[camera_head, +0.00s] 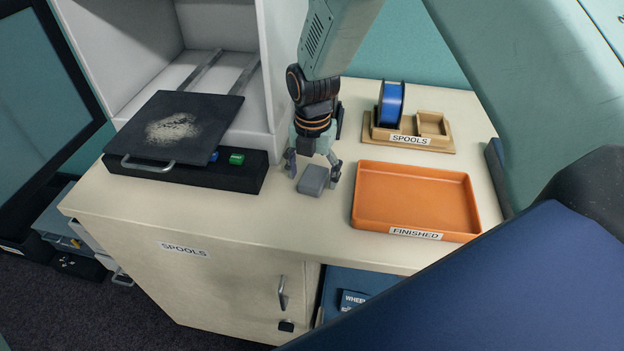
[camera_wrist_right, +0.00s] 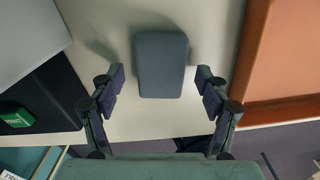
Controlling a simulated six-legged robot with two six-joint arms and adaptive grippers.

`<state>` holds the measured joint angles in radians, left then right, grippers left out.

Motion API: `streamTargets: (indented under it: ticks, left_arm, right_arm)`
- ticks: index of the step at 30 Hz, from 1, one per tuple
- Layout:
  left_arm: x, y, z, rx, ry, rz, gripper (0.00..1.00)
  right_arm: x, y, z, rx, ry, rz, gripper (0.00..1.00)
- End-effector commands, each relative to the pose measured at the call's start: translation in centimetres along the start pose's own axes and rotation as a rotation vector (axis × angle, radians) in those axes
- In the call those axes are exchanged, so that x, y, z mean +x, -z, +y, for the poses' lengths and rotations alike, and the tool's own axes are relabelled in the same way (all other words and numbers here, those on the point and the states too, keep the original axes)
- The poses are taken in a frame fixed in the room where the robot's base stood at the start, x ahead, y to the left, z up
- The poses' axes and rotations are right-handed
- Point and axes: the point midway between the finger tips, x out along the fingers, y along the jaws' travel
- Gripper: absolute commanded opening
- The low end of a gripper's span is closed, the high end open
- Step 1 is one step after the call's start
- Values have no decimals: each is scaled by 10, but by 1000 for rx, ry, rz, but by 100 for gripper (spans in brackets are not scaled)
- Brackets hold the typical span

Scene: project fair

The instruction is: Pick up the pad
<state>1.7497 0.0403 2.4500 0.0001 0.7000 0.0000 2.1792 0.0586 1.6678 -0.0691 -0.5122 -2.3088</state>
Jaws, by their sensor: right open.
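The pad (camera_head: 313,181) is a small grey block with rounded corners, lying on the cream cabinet top between the black printer base and the orange tray. My right gripper (camera_head: 312,168) points down just above and behind it, fingers spread to either side. In the right wrist view the pad (camera_wrist_right: 161,64) lies ahead between the open fingers (camera_wrist_right: 161,80), with a gap on both sides. The fingers do not appear to touch it. My left gripper is not in view.
An orange tray (camera_head: 415,168) marked FINISHED is right of the pad. A wooden SPOOLS holder (camera_head: 440,147) with a blue spool (camera_head: 391,104) stands behind the tray. The white-framed printer (camera_head: 270,60), with a dark plate (camera_head: 205,110) and green button (camera_head: 236,158), is on the left.

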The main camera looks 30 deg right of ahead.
Motion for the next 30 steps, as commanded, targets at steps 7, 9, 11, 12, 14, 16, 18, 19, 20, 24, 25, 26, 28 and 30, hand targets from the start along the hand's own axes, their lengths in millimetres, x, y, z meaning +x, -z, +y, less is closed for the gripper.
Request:
streamTargets:
  ticks: [7, 9, 11, 12, 14, 16, 18, 19, 20, 24, 25, 26, 28, 30]
  left_arm:
    - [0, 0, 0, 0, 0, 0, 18]
    - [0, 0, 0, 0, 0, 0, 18]
    - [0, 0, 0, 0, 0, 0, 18]
    - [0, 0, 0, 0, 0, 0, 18]
    - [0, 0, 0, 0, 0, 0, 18]
    - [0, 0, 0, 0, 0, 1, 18]
    - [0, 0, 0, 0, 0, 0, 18]
    - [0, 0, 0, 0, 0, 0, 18]
    - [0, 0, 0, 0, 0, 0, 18]
    - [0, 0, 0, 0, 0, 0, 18]
    - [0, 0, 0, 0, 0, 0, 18]
    - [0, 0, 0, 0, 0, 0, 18]
    - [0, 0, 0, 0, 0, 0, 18]
    - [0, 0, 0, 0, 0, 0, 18]
  right_arm:
    - [1, -2, 1, 0, -1, 0, 74]
    - [1, -2, 1, 0, -1, 0, 68]
    - [1, -2, 1, 0, -1, 0, 63]
    - [1, -2, 1, 0, -1, 0, 59]
    - [0, -2, 1, 0, -1, 0, 54]
    - [0, -1, 1, 0, -1, 0, 48]
    - [0, -1, 1, 0, -1, 0, 42]
    - [0, -1, 1, 0, -1, 0, 40]
    - [0, -1, 1, 0, -1, 0, 37]
    - [0, -1, 1, 0, -1, 0, 27]
    - [0, -1, 1, 0, -1, 0, 27]
    - [0, -1, 1, 0, -1, 0, 27]
    - [1, -1, 1, 0, -1, 0, 27]
    - [0, -1, 1, 0, -1, 0, 27]
